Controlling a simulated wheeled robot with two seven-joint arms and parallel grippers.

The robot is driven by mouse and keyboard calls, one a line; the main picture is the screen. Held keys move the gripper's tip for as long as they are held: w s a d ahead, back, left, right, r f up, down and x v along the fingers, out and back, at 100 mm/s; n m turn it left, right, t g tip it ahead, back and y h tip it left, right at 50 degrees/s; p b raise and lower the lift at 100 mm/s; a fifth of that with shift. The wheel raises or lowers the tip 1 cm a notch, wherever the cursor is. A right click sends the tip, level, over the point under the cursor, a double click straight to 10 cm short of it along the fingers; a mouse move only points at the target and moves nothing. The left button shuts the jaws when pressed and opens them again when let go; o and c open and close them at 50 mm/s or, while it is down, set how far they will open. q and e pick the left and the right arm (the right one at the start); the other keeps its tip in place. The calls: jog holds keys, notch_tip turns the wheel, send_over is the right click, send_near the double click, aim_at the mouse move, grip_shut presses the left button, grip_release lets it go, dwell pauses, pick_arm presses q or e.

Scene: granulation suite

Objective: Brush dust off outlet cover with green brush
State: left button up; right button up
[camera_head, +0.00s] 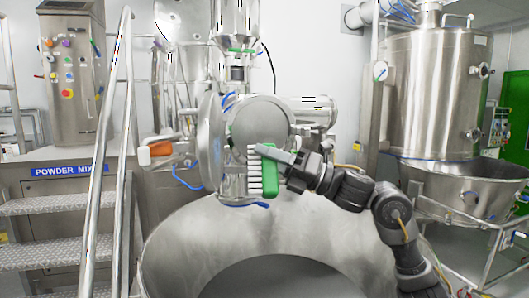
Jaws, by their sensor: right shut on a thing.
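The green brush (269,177) with white bristles is upright in front of the steel machine in the middle of the view. Its bristles point left. My right gripper (276,158) is shut on the green brush. The arm comes in from the lower right. The outlet cover (210,140) looks to be the round steel lid seen nearly edge-on, standing open to the left of the outlet (258,122). The bristles are close to the lid's right side in the picture; I cannot tell whether they touch. Dust on it is too small to make out. My left gripper is not in view.
A large open steel vessel (180,250) stands below the brush. Metal stairs with a handrail (108,130) and a control cabinet (72,75) are at the left. A tall steel tank (430,95) stands at the right. An orange-ended part (160,148) sticks out left of the lid.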

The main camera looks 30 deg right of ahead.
aim_at(265, 143)
jog(key=shift+d+r, duration=0.2)
jog(key=shift+r, duration=1.05)
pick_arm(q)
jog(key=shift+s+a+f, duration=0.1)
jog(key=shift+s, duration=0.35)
pick_arm(e)
jog(key=shift+s+d+r, duration=0.1)
jog(key=shift+s+r, duration=0.05)
jog(key=shift+r, duration=0.1)
jog(key=shift+w+a+p, duration=0.3)
jog(key=shift+a+p, duration=0.1)
jog(key=shift+a, duration=0.05)
jog(key=w+a, duration=0.1)
jog(key=a+p, duration=0.1)
jog(key=a, duration=0.1)
jog(key=shift+w, duration=0.35)
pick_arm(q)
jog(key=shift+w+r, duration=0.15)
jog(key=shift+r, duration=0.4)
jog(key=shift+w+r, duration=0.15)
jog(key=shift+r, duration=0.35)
pick_arm(e)
jog(key=shift+w+a, duration=0.3)
jog(key=shift+a, duration=0.25)
pick_arm(q)
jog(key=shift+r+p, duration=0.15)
jog(key=shift+p, duration=0.2)
pick_arm(e)
jog(key=shift+w+a, duration=0.5)
jog(key=shift+a, duration=0.4)
